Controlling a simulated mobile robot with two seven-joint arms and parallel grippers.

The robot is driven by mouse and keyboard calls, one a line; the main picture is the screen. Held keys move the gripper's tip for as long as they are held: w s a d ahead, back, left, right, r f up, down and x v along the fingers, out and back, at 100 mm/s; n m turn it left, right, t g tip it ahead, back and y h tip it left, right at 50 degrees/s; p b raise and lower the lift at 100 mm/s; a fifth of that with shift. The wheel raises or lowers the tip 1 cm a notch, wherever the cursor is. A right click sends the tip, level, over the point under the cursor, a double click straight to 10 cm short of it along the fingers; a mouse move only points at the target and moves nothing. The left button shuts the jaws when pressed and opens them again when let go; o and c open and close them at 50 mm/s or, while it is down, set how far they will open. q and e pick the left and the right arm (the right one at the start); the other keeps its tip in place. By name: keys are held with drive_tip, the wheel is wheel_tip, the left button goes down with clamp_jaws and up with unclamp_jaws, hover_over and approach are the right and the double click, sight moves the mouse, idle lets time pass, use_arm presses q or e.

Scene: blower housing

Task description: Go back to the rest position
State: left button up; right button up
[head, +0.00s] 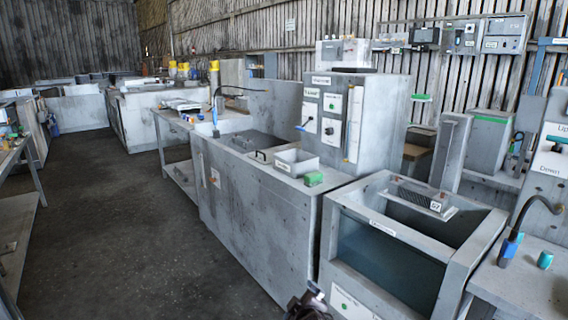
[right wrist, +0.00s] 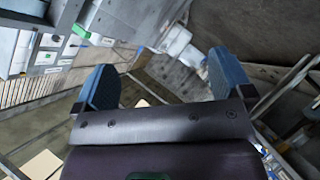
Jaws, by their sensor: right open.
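My right gripper (right wrist: 160,82) shows in the right wrist view with its two blue fingers spread wide apart. Nothing is between the fingers. A small dark piece of what looks like my own arm shows at the bottom edge of the head view; I cannot tell which part it is. My left gripper is not in the head view.
A grey cabinet with a switch panel (head: 333,108) stands on a long grey bench (head: 262,205). An open tank (head: 395,245) with liquid is at right. Clear floor (head: 120,220) lies at left.

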drive_tip(key=s+d+r+m+t+p, duration=0.1)
drive_tip(key=s+d+m, duration=0.5)
drive_tip(key=s, duration=0.4)
drive_tip(key=s+d+r+m+t+p, duration=0.1)
drive_tip(key=s+d+m, duration=0.2)
drive_tip(key=s+d, duration=0.65)
drive_tip(key=s+d+f+g, duration=0.2)
drive_tip(key=s+d+f, duration=0.1)
drive_tip(key=s, duration=0.7)
drive_tip(key=s+d+f+m+g+h, duration=0.1)
drive_tip(key=s+d+f, duration=0.3)
drive_tip(key=s, duration=0.6)
drive_tip(key=shift+f+g, duration=0.4)
drive_tip(key=shift+f, duration=0.2)
